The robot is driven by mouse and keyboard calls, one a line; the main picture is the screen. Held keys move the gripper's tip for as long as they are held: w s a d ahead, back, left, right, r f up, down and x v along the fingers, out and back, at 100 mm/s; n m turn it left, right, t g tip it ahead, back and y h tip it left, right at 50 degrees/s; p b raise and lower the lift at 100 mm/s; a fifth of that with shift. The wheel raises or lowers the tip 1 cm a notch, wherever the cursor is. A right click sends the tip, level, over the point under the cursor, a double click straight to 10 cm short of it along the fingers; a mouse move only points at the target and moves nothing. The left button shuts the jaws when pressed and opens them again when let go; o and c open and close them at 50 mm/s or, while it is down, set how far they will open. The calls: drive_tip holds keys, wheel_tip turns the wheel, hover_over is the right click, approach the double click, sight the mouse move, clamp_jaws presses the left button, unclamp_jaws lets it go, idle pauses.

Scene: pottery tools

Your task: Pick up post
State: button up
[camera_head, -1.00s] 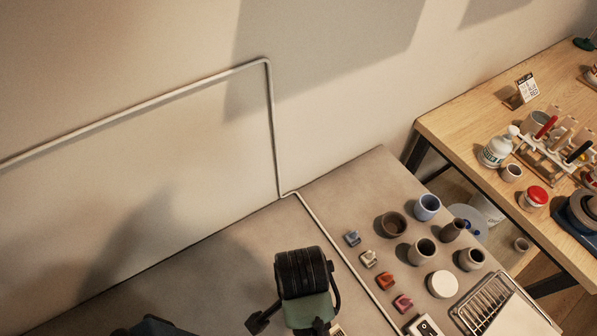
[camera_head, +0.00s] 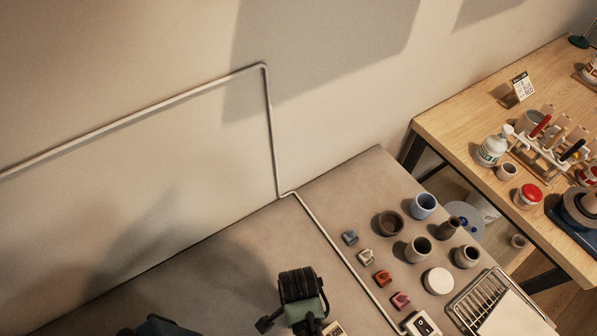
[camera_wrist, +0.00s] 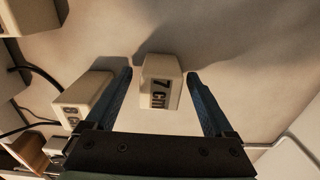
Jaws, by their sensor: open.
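A pale, squared post (camera_wrist: 161,70) marked "7 cm" stands between the two blue fingers of my gripper (camera_wrist: 160,74) in the wrist view. The fingers are open, with a gap on each side of the post, and I see no contact. A second pale block (camera_wrist: 83,99) with a marking, partly hidden, is just left of the left finger. In the head view my wrist (camera_head: 301,298) is at the bottom edge, and its fingers are not clearly seen. A small cream block (camera_head: 333,329) with dark marking shows beside it, cut off by the frame.
Another pale block (camera_wrist: 25,15) is at the wrist view's upper left, with dark cables nearby. In the head view, several cups, including a blue cup (camera_head: 423,205), small coloured pieces and a wire rack (camera_head: 478,298) are to the right. A pale pipe (camera_head: 334,247) crosses the grey surface.

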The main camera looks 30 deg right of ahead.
drive_tip(key=shift+f, duration=0.45)
clamp_jaws()
